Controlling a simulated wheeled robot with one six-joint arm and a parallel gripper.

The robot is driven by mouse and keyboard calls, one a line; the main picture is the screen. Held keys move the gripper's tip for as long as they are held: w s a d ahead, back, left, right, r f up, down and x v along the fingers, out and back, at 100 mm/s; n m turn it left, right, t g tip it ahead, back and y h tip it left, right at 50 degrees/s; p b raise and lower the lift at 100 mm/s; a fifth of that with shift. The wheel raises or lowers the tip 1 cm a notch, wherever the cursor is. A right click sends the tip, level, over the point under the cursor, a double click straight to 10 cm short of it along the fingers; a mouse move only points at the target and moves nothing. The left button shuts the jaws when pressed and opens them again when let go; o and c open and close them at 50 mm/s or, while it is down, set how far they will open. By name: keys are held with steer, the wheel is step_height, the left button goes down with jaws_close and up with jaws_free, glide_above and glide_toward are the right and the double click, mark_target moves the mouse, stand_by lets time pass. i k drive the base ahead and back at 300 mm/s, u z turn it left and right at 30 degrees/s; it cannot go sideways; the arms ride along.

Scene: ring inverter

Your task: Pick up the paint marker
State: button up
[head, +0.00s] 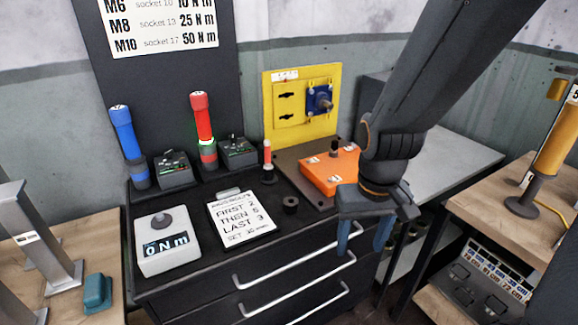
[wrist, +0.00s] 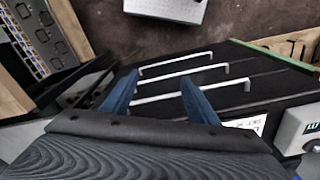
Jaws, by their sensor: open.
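A small upright marker with a red top and pale body (head: 267,153), which looks like the paint marker, stands in a black holder (head: 268,177) on the black cabinet top. It is left of the orange box in the head view. I cannot make it out in the wrist view. My gripper (head: 362,248) is open and empty, with blue fingers pointing down in front of the cabinet's right part, to the right of the marker and apart from it. In the wrist view my gripper (wrist: 160,83) has only drawer fronts and handles behind its fingers.
The cabinet top holds a blue tool (head: 123,130), a red tool (head: 202,115), a note board (head: 239,220), a torque display (head: 167,246), a black ring (head: 291,205) and an orange box (head: 329,168). A yellow panel (head: 272,112) stands behind. Drawer handles (head: 295,274) protrude in front.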

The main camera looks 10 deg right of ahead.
mark_target(269, 165)
steer(key=u, duration=2.65)
steer(key=k, duration=0.7)
steer(key=z, duration=1.3)
steer(key=i, duration=0.5)
steer(key=z, duration=0.05)
